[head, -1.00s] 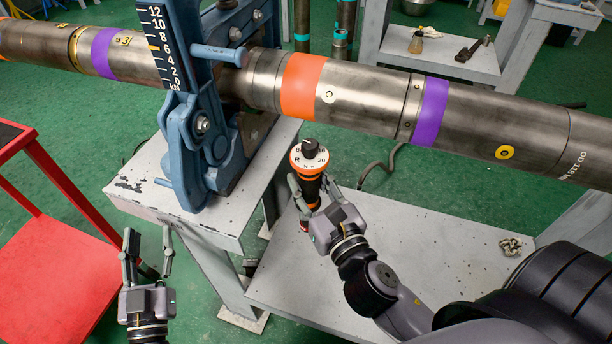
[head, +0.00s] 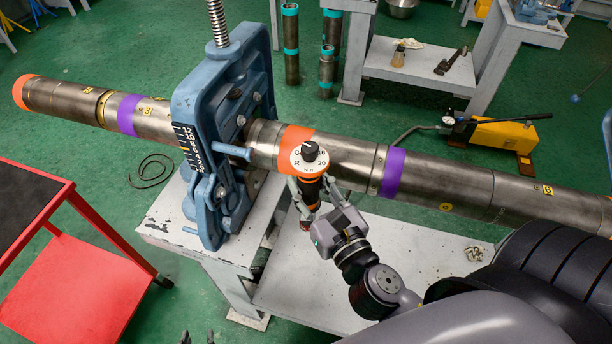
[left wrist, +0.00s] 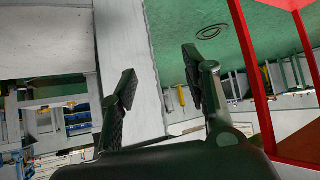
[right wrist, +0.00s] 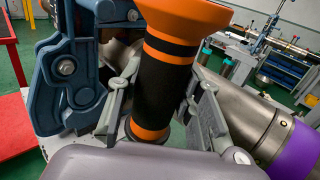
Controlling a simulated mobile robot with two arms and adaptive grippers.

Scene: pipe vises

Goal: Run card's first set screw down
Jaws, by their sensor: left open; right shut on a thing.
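My right gripper (head: 316,200) is shut on a torque driver with an orange and black grip (right wrist: 165,85) and a white dial head (head: 303,160). In the head view the driver stands roughly upright and overlaps the orange band (head: 289,134) of the steel pipe (head: 345,153); I cannot tell whether it touches the pipe. No set screw shows clearly beside that band. The pipe runs through a blue vise (head: 213,165). My left gripper (left wrist: 160,88) is open and empty; only its fingertips show at the head view's bottom edge (head: 198,338). No card is readable.
The vise stands on a grey bench (head: 160,225). A red cart (head: 75,285) is at the left. A yellow pump (head: 500,133) with a hose stands behind the pipe. Purple bands (head: 393,172) mark the pipe. Green floor is open between cart and bench.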

